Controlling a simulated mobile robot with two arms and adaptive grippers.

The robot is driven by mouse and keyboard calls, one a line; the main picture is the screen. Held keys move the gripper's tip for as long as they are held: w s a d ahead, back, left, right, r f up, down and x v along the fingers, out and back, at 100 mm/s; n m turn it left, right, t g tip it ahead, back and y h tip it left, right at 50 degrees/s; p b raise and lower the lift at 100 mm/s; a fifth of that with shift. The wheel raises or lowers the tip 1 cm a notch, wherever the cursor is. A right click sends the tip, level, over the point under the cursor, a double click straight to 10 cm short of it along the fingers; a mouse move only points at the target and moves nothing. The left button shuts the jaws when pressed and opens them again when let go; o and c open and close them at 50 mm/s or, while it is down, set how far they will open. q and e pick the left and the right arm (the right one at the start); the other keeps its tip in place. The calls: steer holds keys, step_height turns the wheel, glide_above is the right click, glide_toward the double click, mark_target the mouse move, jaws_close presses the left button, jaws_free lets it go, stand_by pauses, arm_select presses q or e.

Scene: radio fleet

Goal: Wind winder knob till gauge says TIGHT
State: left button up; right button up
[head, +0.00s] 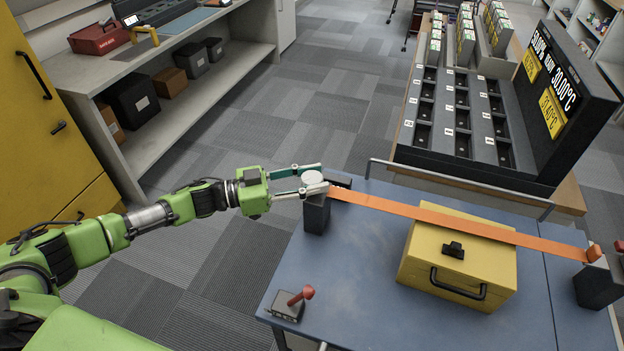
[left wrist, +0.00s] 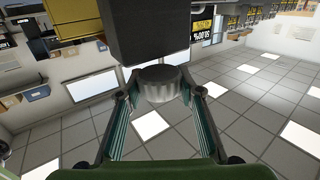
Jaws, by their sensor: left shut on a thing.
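My left gripper (head: 322,178) is shut on the pale, round winder knob (head: 312,177) at the left end of the blue cart top. In the left wrist view the ribbed grey knob (left wrist: 161,86) sits between the two fingers of the gripper (left wrist: 161,92), below a dark block (left wrist: 150,35). An orange strap (head: 400,209) runs from the dark left post (head: 316,213) over a yellow case (head: 460,265) to the right post (head: 597,286). I can make out no gauge reading. My right gripper is not in view.
A small device with a red lever (head: 290,305) stands at the cart's (head: 345,290) front left corner. A metal rail (head: 460,188) runs along its back edge. Behind it stands a black slotted rack (head: 465,115) with a display. A shelf bench (head: 215,70) stands at the upper left.

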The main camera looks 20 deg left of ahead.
arm_select(q)
steer(key=o, duration=1.1)
steer(key=v, duration=1.2)
steer(key=shift+w, duration=0.1)
steer(key=shift+f, duration=0.1)
